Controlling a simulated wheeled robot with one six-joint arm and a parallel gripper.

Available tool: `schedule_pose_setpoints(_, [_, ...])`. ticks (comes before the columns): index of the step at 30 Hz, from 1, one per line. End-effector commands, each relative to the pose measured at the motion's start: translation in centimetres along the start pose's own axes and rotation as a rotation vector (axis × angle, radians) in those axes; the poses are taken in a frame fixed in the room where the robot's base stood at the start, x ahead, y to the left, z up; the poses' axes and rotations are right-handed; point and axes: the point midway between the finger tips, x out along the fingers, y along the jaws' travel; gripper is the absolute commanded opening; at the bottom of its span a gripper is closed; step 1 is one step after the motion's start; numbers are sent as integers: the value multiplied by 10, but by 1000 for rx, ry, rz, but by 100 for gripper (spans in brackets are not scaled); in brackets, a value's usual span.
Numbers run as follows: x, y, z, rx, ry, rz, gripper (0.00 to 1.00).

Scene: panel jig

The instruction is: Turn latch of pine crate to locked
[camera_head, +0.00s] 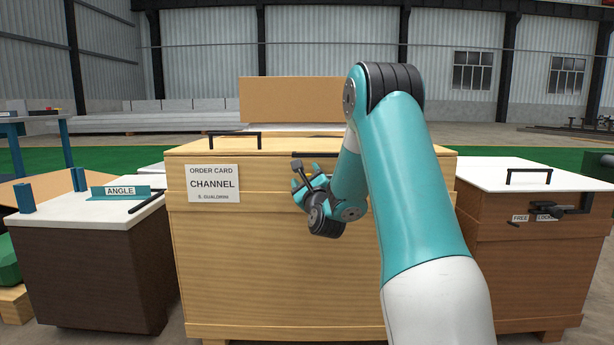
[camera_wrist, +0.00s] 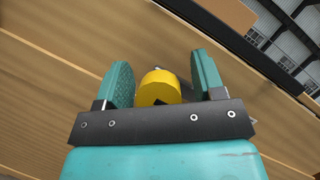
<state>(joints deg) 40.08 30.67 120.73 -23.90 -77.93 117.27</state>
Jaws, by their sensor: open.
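The pine crate (camera_head: 280,270) is the large pale wooden box in the middle of the head view, with an order card (camera_head: 213,184) reading CHANNEL on its front. My gripper (camera_head: 308,182) is at the upper part of its front face, open. A small dark hammer-shaped piece (camera_head: 299,168) shows beside the fingers, perhaps the latch; my arm and gripper hide much of that area. In the wrist view my gripper (camera_wrist: 162,72) has its two teal pads apart. A yellow round piece (camera_wrist: 159,87) sits between them, with gaps on both sides. I cannot tell the latch's setting.
A brown crate (camera_head: 525,265) with a white lid and a black latch (camera_head: 546,211) over FREE and LOCKED labels stands at the right. A dark crate (camera_head: 95,270) with an ANGLE sign (camera_head: 120,190) stands at the left.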

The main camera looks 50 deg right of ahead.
Motion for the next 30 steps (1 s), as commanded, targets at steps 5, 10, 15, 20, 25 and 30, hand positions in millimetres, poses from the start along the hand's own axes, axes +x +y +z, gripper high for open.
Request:
schedule_pose_setpoints(5, [0, 0, 0, 0, 0, 0, 44])
schedule_pose_setpoints(10, [-1, 1, 0, 2, 1, 3, 5])
schedule_pose_setpoints(15, [-1, 2, -1, 3, 3, 5, 0])
schedule_pose_setpoints(20, [0, 0, -4, -4, 9, 6, 0])
schedule_pose_setpoints(25, [1, -2, -8, -11, 14, 6, 0])
schedule_pose_setpoints(30, [2, -4, -12, -20, 20, 6, 0])
